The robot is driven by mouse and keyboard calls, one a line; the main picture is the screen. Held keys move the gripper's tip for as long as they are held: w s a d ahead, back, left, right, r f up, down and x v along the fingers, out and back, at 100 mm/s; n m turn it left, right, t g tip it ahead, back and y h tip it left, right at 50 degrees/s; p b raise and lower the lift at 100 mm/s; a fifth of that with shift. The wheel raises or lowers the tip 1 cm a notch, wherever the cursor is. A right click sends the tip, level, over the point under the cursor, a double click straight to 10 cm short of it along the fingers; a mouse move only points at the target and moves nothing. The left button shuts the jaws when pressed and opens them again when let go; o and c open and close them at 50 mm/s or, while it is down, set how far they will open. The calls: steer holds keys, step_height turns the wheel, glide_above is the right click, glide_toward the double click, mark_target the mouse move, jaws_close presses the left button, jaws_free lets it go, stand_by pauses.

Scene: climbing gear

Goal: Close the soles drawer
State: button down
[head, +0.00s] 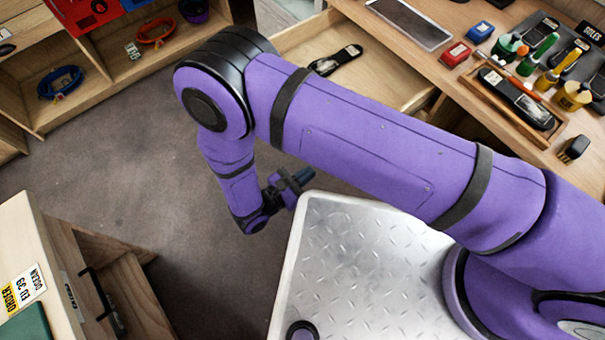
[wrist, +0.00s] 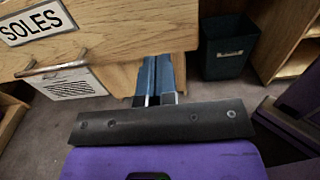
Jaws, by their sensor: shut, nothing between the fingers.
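The soles drawer (head: 300,38) stands pulled out from the wooden bench in the head view, with a black sole (head: 336,60) inside; my arm hides its front there. In the wrist view its wooden front (wrist: 125,32) fills the upper left, with a "SOLES" label (wrist: 35,22) and a metal bar handle (wrist: 52,67). My gripper (head: 303,176) is shut and empty, low in front of the drawer. In the wrist view its blue fingers (wrist: 158,60) reach the lower edge of the drawer front, right of the handle. I cannot tell whether they touch it.
The bench top (head: 440,65) holds a tablet (head: 410,22), a wooden tray (head: 515,105), tools and small pots. A shelf unit (head: 100,90) stands at upper left, and a cabinet (head: 55,270) at lower left. A dark bin (wrist: 228,48) stands right of the drawer in the wrist view. Grey floor (head: 110,180) is clear between.

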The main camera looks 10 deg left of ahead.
steer(key=x, duration=1)
steer(key=shift+d, duration=0.1)
steer(key=x, duration=3.2)
steer(key=shift+w+d, duration=0.2)
steer(key=shift+d, duration=0.1)
steer(key=shift+x, duration=0.75)
steer(key=shift+w+r, duration=0.1)
